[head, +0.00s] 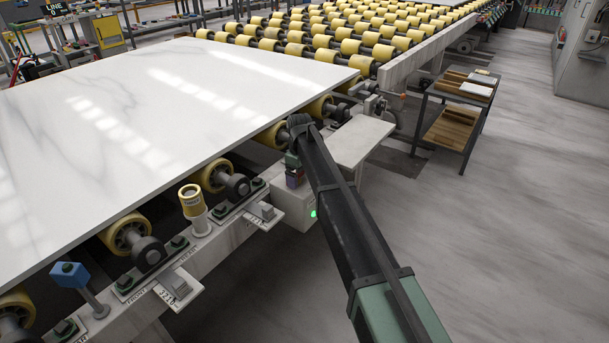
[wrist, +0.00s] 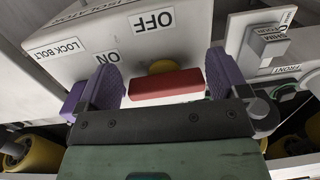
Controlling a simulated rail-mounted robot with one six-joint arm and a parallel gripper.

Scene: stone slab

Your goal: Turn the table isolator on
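The isolator is a pale box (head: 292,207) under the slab's edge in the head view, mostly behind my arm. In the wrist view its face (wrist: 200,25) shows upside down, with an OFF label (wrist: 152,20), an ON label (wrist: 108,58) and a LOCK BOLT label. A red handle (wrist: 166,84) lies crosswise in front of a partly hidden yellow piece (wrist: 163,66). My gripper (wrist: 162,82) has its purple fingers apart, one beyond each end of the handle. A gap shows on the left; the right finger is close to the handle's end. In the head view my gripper (head: 294,172) is small and partly hidden.
A white marble slab (head: 180,110) lies on yellow rollers, its edge close to my arm. A green light (head: 313,213) glows low on the box. A blue-headed post (head: 70,274), a yellow-capped post (head: 192,205) and small switch plates line the frame. A trolley (head: 455,110) stands right.

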